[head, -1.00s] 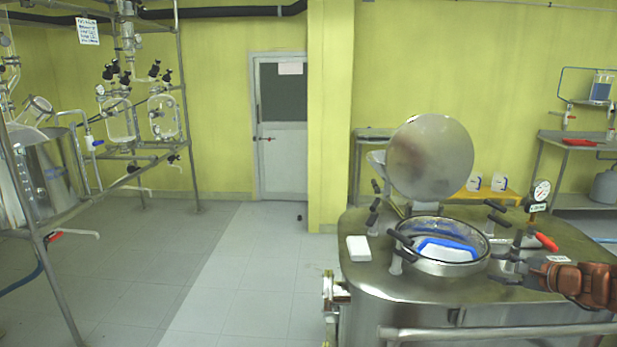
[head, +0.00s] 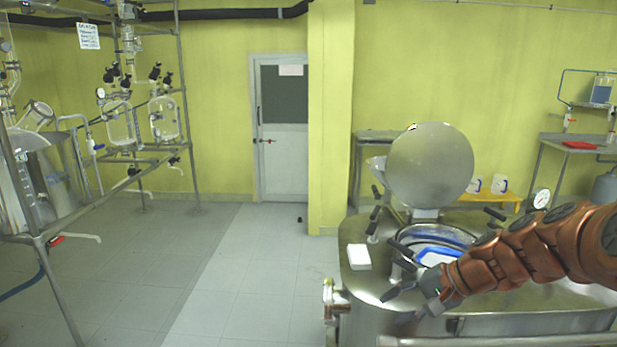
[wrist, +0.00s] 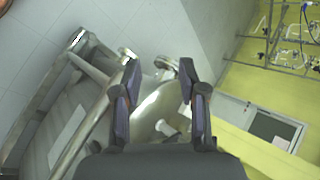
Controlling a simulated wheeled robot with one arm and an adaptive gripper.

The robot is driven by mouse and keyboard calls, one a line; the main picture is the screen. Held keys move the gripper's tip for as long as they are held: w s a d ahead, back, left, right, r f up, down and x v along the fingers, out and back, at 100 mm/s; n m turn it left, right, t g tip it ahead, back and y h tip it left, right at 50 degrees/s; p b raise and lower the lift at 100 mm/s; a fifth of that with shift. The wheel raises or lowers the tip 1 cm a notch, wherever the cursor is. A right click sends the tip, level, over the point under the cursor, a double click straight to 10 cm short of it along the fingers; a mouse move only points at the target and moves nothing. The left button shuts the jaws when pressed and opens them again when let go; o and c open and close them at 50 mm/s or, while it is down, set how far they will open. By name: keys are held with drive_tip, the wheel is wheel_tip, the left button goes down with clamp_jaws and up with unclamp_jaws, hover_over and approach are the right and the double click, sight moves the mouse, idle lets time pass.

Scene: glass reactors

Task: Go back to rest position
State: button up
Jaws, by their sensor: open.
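My gripper (head: 402,304) is open and empty in the head view, held above the front left edge of the steel reactor vessel (head: 375,283). In the wrist view the two fingers of my gripper (wrist: 160,85) are spread with nothing between them. My copper-coloured arm comes in from the right and hides part of the vessel's top. The round opening (head: 405,252) holds something blue and white (head: 435,256), partly covered by my arm. The round lid (head: 430,165) stands open behind it.
A white block (head: 358,257) lies on the vessel top, left of the opening. Black clamp handles (head: 400,249) stand around the rim. A pressure gauge (head: 541,199) is at the right. A glass reactor rack (head: 180,100) stands at the left. The floor (head: 250,260) between is clear.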

drive_tip(key=s+a+n+g+h+p, duration=0.1)
drive_tip(key=s+a+n+g+h, duration=0.15)
drive_tip(key=s, duration=0.55)
drive_tip(key=s+a+n+g+h+p, duration=0.1)
drive_tip(key=s+a+n, duration=0.15)
drive_tip(key=s, duration=0.55)
drive_tip(key=s+d+n+g+h+p, duration=0.1)
drive_tip(key=s+d+h, duration=0.1)
drive_tip(key=s, duration=0.5)
drive_tip(key=s+d+n+g+h+p, duration=0.1)
drive_tip(key=s+d+h, duration=0.1)
drive_tip(key=s, duration=0.6)
drive_tip(key=shift+d+f+n+h, duration=0.3)
drive_tip(key=shift+d+n+h, duration=0.1)
drive_tip(key=shift+d, duration=0.2)
drive_tip(key=shift+c, duration=0.3)
drive_tip(key=shift+c, duration=0.7)
drive_tip(key=shift+a, duration=0.15)
